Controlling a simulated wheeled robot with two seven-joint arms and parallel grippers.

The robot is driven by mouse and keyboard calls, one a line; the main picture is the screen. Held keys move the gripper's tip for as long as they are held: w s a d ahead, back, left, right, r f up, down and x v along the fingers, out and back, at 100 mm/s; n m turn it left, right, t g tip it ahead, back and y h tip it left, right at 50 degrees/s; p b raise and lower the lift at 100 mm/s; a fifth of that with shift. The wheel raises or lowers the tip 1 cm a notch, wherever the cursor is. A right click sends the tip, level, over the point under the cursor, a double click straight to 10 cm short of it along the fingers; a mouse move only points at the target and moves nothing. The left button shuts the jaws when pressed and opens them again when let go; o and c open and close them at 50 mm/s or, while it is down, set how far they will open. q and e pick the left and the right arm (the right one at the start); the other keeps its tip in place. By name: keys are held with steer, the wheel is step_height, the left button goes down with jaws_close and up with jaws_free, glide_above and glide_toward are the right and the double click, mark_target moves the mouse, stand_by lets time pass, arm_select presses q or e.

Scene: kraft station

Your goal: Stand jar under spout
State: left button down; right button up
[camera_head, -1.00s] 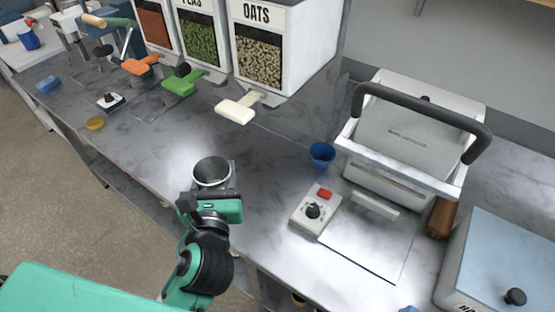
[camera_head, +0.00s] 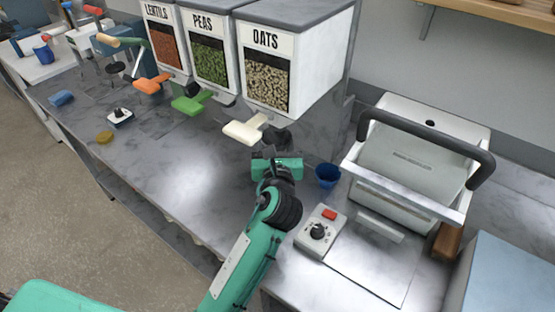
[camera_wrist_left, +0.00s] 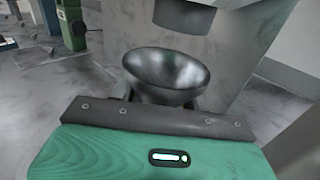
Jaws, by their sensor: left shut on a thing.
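A metal jar with a wide, flared, empty mouth (camera_wrist_left: 165,72) is held upright at my left gripper (camera_wrist_left: 155,105) in the left wrist view. My left gripper (camera_head: 277,160) is shut on it, beside the oats dispenser (camera_head: 290,60). In the head view the jar is mostly hidden by the gripper and the shadow there. A dark round spout (camera_wrist_left: 185,15) hangs above the jar mouth in the left wrist view, slightly right of its middle, with a gap between them. I cannot tell whether the jar's base touches the counter. My right gripper is not in view.
A white lever (camera_head: 245,130) sticks out left of my gripper. A blue cup (camera_head: 327,175) stands close on its right. A control box (camera_head: 319,232) and a white press (camera_head: 405,170) are farther right. Peas (camera_head: 207,60) and lentils (camera_head: 165,45) dispensers stand left.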

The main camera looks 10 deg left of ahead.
arm_select(q)
steer(key=shift+w+f, duration=0.15)
steer(key=shift+f, duration=0.45)
step_height(320, 180, down, 5)
steer(key=shift+r+b, duration=0.15)
steer(key=shift+b, duration=0.2)
steer(key=shift+w+d+f, duration=0.1)
steer(key=shift+d+f, duration=0.05)
steer(key=shift+f, duration=0.35)
steer(key=shift+f, duration=0.15)
steer(key=c, duration=0.7)
jaws_free()
